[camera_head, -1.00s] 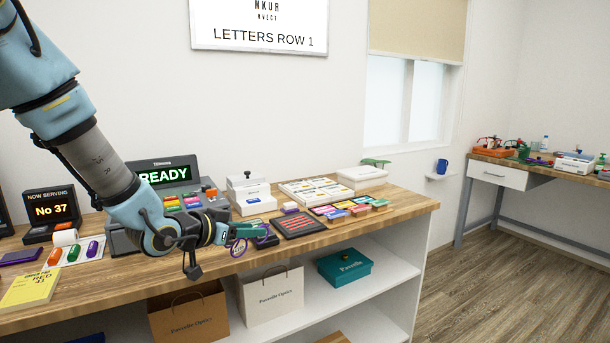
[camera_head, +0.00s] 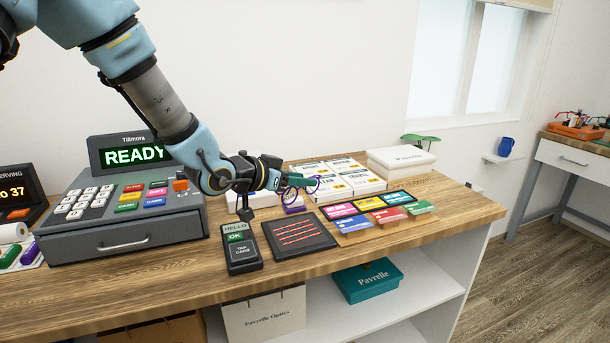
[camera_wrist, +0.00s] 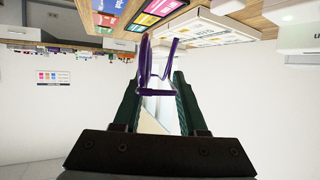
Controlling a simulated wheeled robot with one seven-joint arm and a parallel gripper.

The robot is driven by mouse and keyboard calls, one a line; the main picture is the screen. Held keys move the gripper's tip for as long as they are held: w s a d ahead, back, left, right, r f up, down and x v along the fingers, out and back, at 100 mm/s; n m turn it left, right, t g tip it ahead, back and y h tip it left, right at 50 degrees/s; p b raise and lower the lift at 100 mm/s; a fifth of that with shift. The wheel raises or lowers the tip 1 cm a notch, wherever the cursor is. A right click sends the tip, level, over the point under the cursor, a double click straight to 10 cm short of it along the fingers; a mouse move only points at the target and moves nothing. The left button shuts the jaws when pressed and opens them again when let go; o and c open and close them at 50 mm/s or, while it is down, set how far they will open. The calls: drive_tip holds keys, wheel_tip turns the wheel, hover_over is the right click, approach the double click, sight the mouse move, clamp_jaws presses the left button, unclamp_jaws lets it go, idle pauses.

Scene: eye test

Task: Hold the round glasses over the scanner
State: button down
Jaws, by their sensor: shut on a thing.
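My gripper (camera_head: 298,182) is shut on purple round-rimmed glasses (camera_head: 316,186), held up in the air above the counter. In the wrist view the glasses (camera_wrist: 143,66) stand out between the tips of my gripper's dark green fingers (camera_wrist: 157,88). The scanner appears to be the dark flat pad with red lines (camera_head: 298,235) on the counter. In the head view the glasses show just above its far edge; whether they are directly over it I cannot tell.
A card reader (camera_head: 241,253) lies left of the pad, with a cash register (camera_head: 120,220) further left. Coloured cards (camera_head: 378,213) lie right of the pad. White boxed trays (camera_head: 335,176) and a white box (camera_head: 400,161) stand behind. The counter's (camera_head: 455,205) right end is clear.

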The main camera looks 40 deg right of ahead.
drive_tip(key=shift+f+b, duration=2.65)
drive_tip(key=shift+f, duration=0.75)
wheel_tip(320, 180, up, 5)
drive_tip(key=p, duration=0.4)
drive_tip(key=shift+a+r, duration=0.1)
drive_tip(key=shift+r, duration=0.05)
drive_tip(key=s+a+r+b, duration=0.2)
drive_tip(key=s+a+b, duration=0.6)
drive_tip(key=a, duration=0.4)
drive_tip(key=shift+a+r+b, duration=0.3)
drive_tip(key=shift+r+b, duration=0.1)
drive_tip(key=shift+b, duration=0.05)
drive_tip(key=shift+s, duration=0.1)
